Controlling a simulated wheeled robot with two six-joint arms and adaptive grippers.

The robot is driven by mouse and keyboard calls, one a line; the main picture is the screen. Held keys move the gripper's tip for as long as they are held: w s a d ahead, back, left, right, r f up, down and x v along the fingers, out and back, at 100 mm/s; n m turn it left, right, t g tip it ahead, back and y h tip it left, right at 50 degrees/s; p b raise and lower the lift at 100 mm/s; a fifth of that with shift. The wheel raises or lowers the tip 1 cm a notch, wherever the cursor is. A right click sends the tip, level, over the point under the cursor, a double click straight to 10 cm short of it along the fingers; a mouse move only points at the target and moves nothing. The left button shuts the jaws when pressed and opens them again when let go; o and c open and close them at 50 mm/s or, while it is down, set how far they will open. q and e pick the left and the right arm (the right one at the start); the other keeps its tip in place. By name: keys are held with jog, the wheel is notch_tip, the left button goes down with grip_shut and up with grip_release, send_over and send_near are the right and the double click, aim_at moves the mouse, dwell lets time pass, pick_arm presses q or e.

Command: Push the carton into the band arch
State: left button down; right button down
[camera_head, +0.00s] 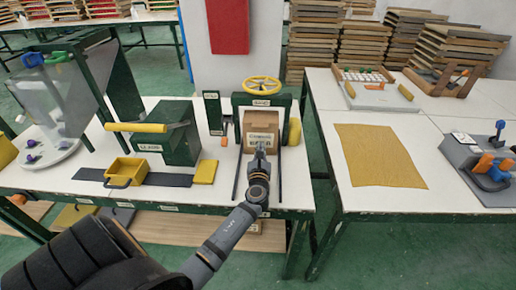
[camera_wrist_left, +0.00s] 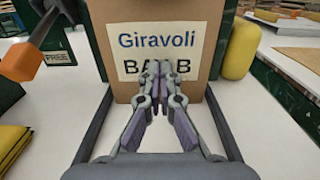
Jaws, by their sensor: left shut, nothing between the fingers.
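The brown carton (camera_head: 262,123) with a white label stands upright on the white table, at the green band arch (camera_head: 286,105) with a yellow wheel on top. It fills the upper middle of the left wrist view (camera_wrist_left: 105,70), its label reading "Giravoli". My left gripper (camera_head: 261,150) is shut and empty, with its fingertips in front of the carton's near face; they cover part of the label in the left wrist view (camera_wrist_left: 160,72). Whether the tips touch the carton is hard to tell. My right gripper is not in view.
Dark guide rails (camera_wrist_left: 92,125) run on both sides of my left gripper. A yellow roller (camera_head: 295,131) stands right of the arch. A green box with a yellow handle (camera_head: 165,143) and a yellow block (camera_head: 205,170) stand to the left. A second table (camera_head: 350,200) is at the right.

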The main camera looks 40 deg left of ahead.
pick_arm(q)
jog(key=shift+w+r, duration=0.1)
jog(key=shift+w, duration=0.05)
jog(key=shift+x, duration=1.8)
